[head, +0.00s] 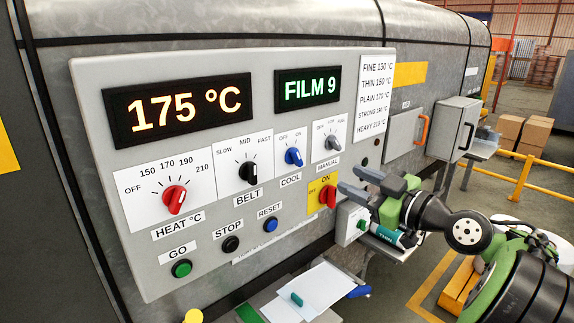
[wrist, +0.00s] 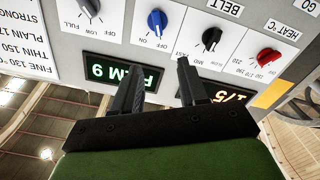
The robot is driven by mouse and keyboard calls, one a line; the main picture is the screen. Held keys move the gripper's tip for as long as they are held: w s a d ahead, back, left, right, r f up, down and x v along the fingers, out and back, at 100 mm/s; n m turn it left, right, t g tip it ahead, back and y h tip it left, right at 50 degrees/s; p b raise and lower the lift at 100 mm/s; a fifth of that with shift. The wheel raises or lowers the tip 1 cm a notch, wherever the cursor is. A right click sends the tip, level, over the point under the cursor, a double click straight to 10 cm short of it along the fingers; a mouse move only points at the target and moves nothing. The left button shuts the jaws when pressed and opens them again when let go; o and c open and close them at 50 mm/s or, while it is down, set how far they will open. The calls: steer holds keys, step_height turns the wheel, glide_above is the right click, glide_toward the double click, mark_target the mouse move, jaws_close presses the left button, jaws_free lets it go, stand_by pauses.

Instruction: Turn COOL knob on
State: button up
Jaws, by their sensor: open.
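The COOL knob (head: 294,156) is blue and sits on a white plate marked OFF and ON, above the COOL label. In the wrist view, which is upside down, the blue knob (wrist: 157,23) is at the top middle. Its white mark is too small to read its setting surely. My gripper (head: 358,181) is at the right of the panel in the head view, lower than the knob and apart from it. Its two fingers (wrist: 160,66) are spread with nothing between them.
The black BELT knob (head: 249,174) is left of the COOL knob, and the grey MANUAL knob (head: 332,142) is right of it. A red switch on yellow (head: 328,196) lies below, close to my fingers. The red HEAT knob (head: 175,199) is farther left. Displays (head: 307,89) sit above.

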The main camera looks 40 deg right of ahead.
mark_target(299, 156)
steer(key=w+p, duration=0.2)
steer(key=w, duration=1.4)
steer(key=shift+d+f+p, duration=0.1)
steer(key=shift+f+p, duration=0.05)
steer(key=shift+p, duration=0.25)
jaws_close()
